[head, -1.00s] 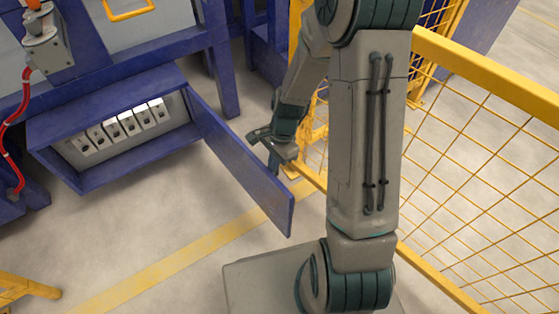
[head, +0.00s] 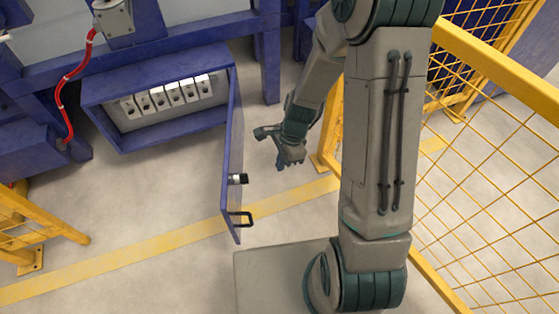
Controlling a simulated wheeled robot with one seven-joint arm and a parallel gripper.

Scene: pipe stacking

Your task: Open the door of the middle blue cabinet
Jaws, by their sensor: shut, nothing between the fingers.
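The blue cabinet (head: 152,144) is at the upper left, with its door (head: 233,140) swung wide open, hinged on the right side. The door stands out from the cabinet and is seen nearly edge-on.
Several grey switch units (head: 167,96) sit in a row inside the cabinet. A yellow mesh fence (head: 480,170) stands close on the right. A yellow rail (head: 40,220) is at the lower left. A red cable (head: 63,85) hangs at the left. Floor before the cabinet is clear.

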